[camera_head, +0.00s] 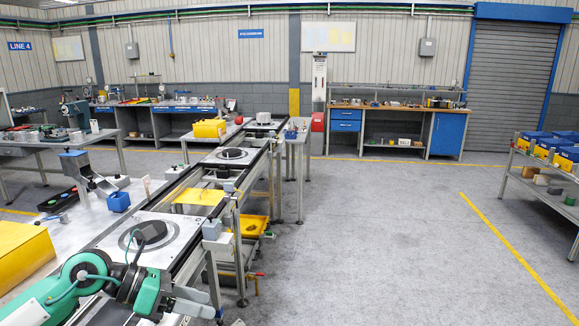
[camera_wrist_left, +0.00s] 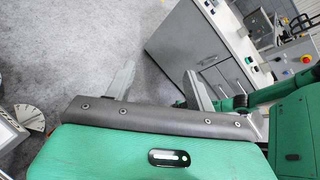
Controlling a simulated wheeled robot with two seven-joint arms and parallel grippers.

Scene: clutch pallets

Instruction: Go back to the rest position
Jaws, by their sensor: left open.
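My left gripper (camera_head: 207,305) reaches in from the lower left in the head view, low and in front of the conveyor. Its jaws are apart and nothing shows between them. In the wrist view its two fingers (camera_wrist_left: 160,85) stand wide apart over bare grey floor. The gripper is apart from that part. A second pallet (camera_head: 212,157) with a dark ring sits farther along the line. My right gripper is not in view.
Open floor (camera_head: 370,240) lies to the right, before a shelf with blue bins (camera_head: 530,141).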

